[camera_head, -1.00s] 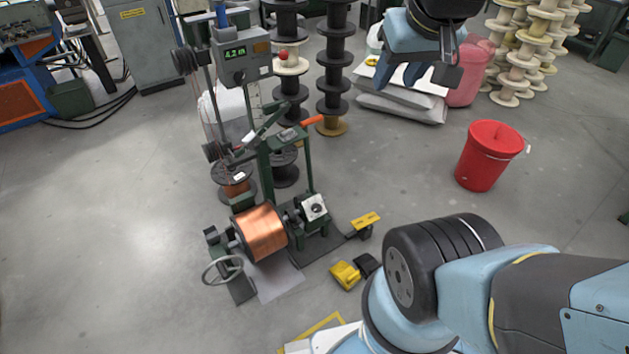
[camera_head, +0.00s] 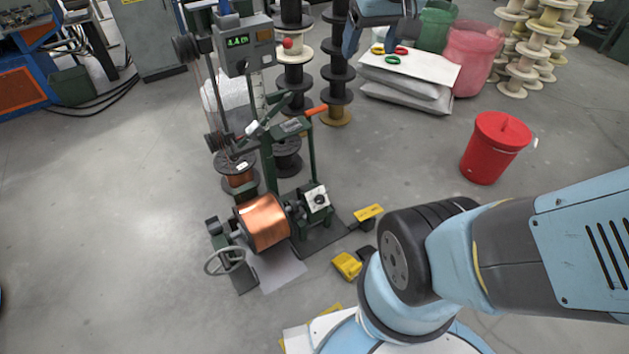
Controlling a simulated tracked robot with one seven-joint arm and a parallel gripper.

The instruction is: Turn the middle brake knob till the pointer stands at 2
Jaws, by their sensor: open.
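My gripper (camera_head: 380,35) is at the top edge of the head view, partly cut off by the frame. Its jaws are open, with nothing seen between them. In the picture it lies in front of the white-topped stack, to the right of the winding machine (camera_head: 278,165). The machine is green and carries a copper-wound spool (camera_head: 264,222). A pale square plate with a dark round centre (camera_head: 319,198) sits right of the copper spool. I cannot pick out the middle brake knob, its pointer or any number scale at this size.
A grey box with a lit green display (camera_head: 244,44) tops the machine. Black spool stacks (camera_head: 336,72) stand behind. A white board (camera_head: 430,68) on sacks bears red, yellow and green rings. A red bin (camera_head: 485,150) stands right. Yellow pedals (camera_head: 347,265) lie near my base. Left floor is clear.

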